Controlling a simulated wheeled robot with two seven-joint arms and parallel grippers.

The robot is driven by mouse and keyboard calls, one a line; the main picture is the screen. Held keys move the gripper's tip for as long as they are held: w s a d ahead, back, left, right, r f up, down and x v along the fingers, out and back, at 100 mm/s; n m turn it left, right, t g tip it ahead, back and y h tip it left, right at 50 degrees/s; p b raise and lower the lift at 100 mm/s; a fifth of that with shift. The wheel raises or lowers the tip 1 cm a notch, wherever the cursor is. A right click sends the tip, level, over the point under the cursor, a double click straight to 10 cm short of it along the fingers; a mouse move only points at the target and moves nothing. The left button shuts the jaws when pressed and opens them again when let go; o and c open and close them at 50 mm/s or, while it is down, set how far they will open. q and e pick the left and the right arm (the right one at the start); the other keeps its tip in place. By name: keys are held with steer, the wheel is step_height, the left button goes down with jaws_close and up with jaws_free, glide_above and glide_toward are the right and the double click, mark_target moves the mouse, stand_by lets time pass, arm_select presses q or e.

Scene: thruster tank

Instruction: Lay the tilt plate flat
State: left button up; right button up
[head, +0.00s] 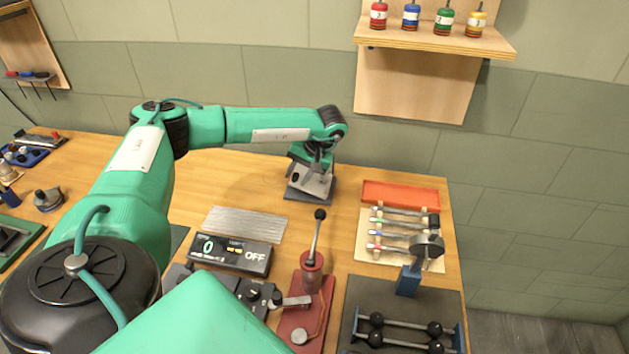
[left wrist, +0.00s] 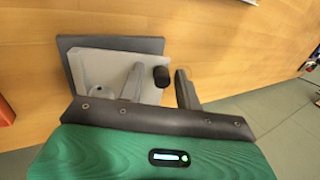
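The tilt plate (head: 318,184) is a light grey plate over a dark square base (head: 292,196), at the back of the bench by the wall. Its angle is hard to judge because my gripper covers part of it. In the left wrist view the plate (left wrist: 92,68) sits over the dark base (left wrist: 68,43), with a black knob (left wrist: 161,77) near its right edge. My left gripper (head: 316,168) is right at the plate, its fingers (left wrist: 160,88) apart, with the knob showing between them. I cannot tell whether they touch anything. My right gripper is out of view.
To the front stand a display box reading OFF (head: 230,254), a ribbed metal sheet (head: 244,224) and a lever on a red base (head: 312,262). On the right are an orange tray (head: 400,195) and a rod rack. A shelf (head: 436,40) hangs above.

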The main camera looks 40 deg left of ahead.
arm_select(q)
steer(key=shift+c, duration=0.4)
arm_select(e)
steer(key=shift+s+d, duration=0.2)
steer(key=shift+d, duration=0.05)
arm_select(q)
steer(key=shift+s, duration=0.1)
jaws_close()
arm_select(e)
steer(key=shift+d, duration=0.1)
arm_select(q)
steer(key=shift+f, duration=0.1)
steer(key=shift+s+a+f+h, duration=0.15)
steer(key=shift+a+f+h, duration=0.05)
steer(key=shift+f+h, duration=0.2)
steer(key=shift+t+b, duration=0.3)
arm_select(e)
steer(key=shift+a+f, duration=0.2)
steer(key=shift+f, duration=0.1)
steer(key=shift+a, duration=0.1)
